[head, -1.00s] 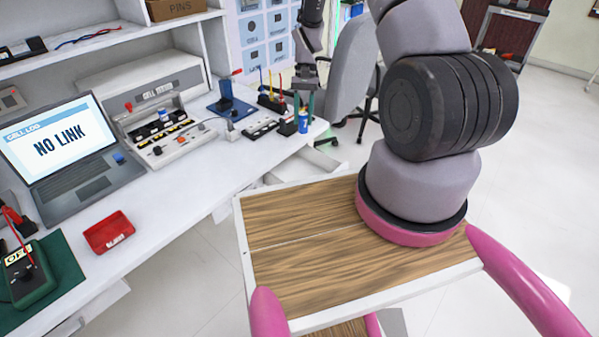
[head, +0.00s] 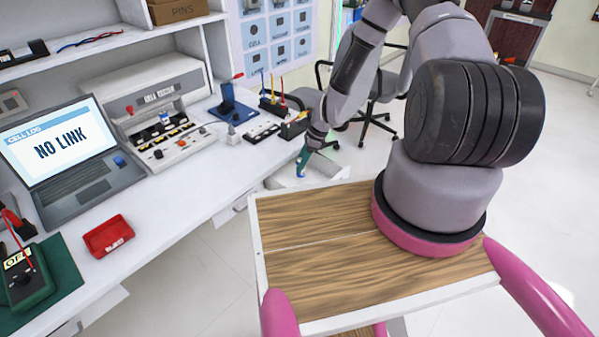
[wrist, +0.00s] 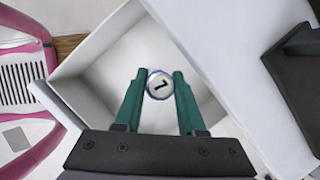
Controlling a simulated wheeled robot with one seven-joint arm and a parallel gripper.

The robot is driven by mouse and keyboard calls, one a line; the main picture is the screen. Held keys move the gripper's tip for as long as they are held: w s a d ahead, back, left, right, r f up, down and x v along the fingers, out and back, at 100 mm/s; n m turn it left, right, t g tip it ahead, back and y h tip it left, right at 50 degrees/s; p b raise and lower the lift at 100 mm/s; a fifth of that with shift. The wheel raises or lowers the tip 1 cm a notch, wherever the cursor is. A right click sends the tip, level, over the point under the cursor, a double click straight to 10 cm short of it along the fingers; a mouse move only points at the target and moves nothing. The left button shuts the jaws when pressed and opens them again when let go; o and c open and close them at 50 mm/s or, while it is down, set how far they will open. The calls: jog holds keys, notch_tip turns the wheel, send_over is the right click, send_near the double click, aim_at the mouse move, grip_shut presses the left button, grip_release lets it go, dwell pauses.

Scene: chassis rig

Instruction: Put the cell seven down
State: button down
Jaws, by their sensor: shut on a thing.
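My gripper (head: 303,160) is shut on cell seven (head: 300,173), a small blue-sided cylinder. In the wrist view, the green fingers of my gripper (wrist: 159,78) press it from both sides. The pale round end of cell seven (wrist: 159,86) faces the camera, with a dark mark that looks like a turned 7. The cell is over the open white drawer (wrist: 85,95), whose inside looks empty. In the head view, the drawer (head: 335,177) juts out below the bench edge. The wrist view does not show whether the cell touches the drawer floor.
The white bench (head: 185,190) holds a laptop (head: 70,165) reading NO LINK, a grey tester (head: 165,135), a red tray (head: 108,236) and a green meter (head: 28,280). A dark block (wrist: 295,70) is near the drawer in the wrist view. A chair (head: 375,105) stands behind my arm.

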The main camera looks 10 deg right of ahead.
jog(key=shift+f, duration=2.1)
jog(key=shift+f, duration=0.1)
jog(key=c, duration=0.5)
grip_release()
jog(key=v, duration=1.2)
jog(key=shift+r, duration=0.25)
